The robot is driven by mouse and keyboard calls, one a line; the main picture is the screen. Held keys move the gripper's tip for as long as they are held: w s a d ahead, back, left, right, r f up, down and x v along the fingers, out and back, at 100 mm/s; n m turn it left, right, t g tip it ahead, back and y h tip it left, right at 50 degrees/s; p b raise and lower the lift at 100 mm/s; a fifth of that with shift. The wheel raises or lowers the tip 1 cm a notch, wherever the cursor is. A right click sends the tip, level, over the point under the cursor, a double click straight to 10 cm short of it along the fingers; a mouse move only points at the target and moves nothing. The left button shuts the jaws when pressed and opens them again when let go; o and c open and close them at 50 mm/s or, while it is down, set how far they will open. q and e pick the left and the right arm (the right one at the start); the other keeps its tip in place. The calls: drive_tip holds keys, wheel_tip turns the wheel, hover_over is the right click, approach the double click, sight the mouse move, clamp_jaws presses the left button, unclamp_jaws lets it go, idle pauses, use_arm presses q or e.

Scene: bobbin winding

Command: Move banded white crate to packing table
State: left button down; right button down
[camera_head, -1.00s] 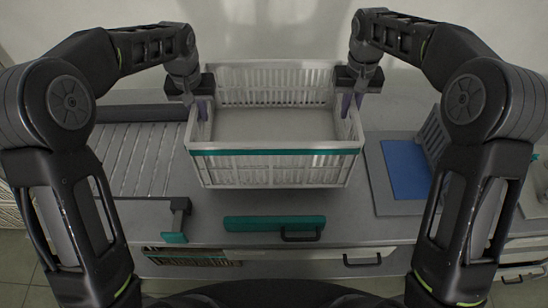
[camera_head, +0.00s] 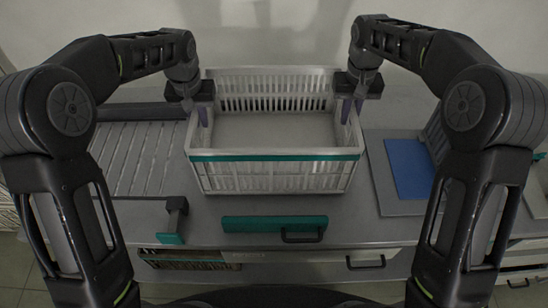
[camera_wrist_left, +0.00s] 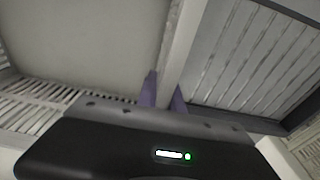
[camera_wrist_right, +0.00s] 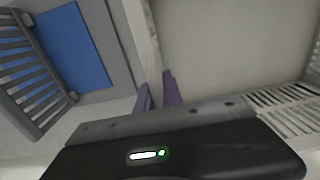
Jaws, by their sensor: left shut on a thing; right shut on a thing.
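The white crate (camera_head: 275,178) with a teal band along its front rim stands in the middle of the grey worktop in the head view. It looks empty and level. My left gripper (camera_head: 202,112) is shut on the crate's left side wall, and the left wrist view shows its purple fingers on either side of that wall (camera_wrist_left: 184,45). My right gripper (camera_head: 348,106) is shut on the right side wall, which shows between its fingers in the right wrist view (camera_wrist_right: 143,45). Whether the crate's base touches the worktop is hard to tell.
A grey slatted roller bed (camera_head: 135,158) lies left of the crate. A blue pad (camera_head: 408,168) and a grey slatted rack lie to the right. A teal bar (camera_head: 265,223) with a dark handle is in front. A pale wall stands behind.

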sight(353, 104)
use_arm(q)
drive_tip(key=shift+f, duration=0.5)
use_arm(e)
drive_tip(key=shift+f, duration=0.5)
use_arm(q)
drive_tip(key=c, duration=1.9)
unclamp_jaws()
drive_tip(key=shift+f+b, duration=0.1)
drive_tip(key=shift+b, duration=0.2)
use_arm(e)
drive_tip(key=c, duration=1.9)
unclamp_jaws()
use_arm(q)
drive_tip(key=o, duration=0.4)
use_arm(e)
drive_tip(key=o, duration=0.4)
use_arm(q)
drive_tip(key=r, duration=0.4)
drive_tip(key=s+r, duration=0.1)
drive_tip(key=r, duration=0.7)
drive_tip(key=shift+s+r, duration=0.1)
drive_tip(key=shift+s, duration=0.15)
use_arm(e)
wheel_tip(353, 104, up, 8)
drive_tip(key=shift+f, duration=0.2)
